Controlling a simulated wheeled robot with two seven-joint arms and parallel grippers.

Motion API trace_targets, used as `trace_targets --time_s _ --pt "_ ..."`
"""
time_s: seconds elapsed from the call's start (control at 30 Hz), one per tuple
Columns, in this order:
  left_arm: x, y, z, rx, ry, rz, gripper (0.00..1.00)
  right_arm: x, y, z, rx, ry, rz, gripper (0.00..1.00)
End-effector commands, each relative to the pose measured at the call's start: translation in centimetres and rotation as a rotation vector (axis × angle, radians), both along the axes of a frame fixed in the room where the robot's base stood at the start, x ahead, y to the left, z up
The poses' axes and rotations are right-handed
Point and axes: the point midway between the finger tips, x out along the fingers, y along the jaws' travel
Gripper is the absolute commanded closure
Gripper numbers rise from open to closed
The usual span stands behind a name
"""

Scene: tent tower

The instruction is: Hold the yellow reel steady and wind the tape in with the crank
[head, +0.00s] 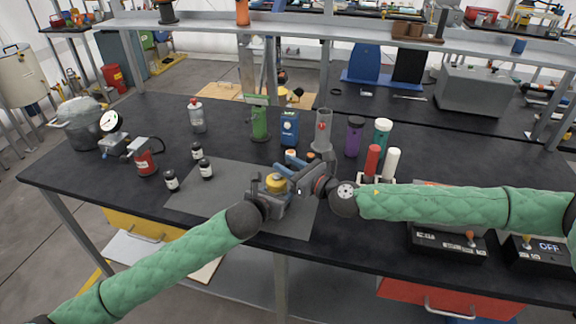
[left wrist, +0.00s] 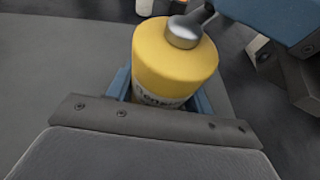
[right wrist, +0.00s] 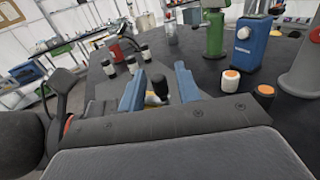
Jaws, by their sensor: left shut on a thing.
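The yellow reel (head: 275,183) stands on the grey mat near the table's front edge. In the left wrist view the reel (left wrist: 172,62) has a silver crank hub (left wrist: 185,33) on top, and a dark crank arm runs up from it. My left gripper (head: 271,190) is shut on the reel, a blue finger on each side. My right gripper (head: 288,160) is just behind and right of the reel. In the right wrist view its blue fingers (right wrist: 158,88) stand apart on either side of the black crank knob (right wrist: 155,90). Whether they touch the knob is unclear.
The grey mat (head: 220,195) has bare room left of the reel. Small dark bottles (head: 172,180) stand at its left. A green cylinder (head: 260,122), a blue box (head: 289,127) and a grey stand (head: 322,140) are behind.

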Motion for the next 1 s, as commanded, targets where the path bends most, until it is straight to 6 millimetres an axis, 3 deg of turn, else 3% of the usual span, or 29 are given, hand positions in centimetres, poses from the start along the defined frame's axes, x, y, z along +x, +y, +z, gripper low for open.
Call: trace_targets --time_s 0.2,0.37,0.67,1.0 --pt "0.0 0.0 0.01 0.0 0.0 0.0 0.87 0.01 0.01 0.0 0.0 0.0 0.0 0.69" --pt "0.0 0.0 0.01 0.0 0.0 0.0 0.87 0.0 0.0 0.0 0.0 0.0 0.0 1.0" --pt "0.01 0.02 0.0 0.0 0.0 0.0 0.87 -0.11 0.03 0.06 0.005 -0.002 -0.024 1.0" --pt "0.0 0.02 -0.02 0.0 0.001 0.0 0.87 -0.84 -0.15 0.02 0.007 0.0 -0.214 1.0"
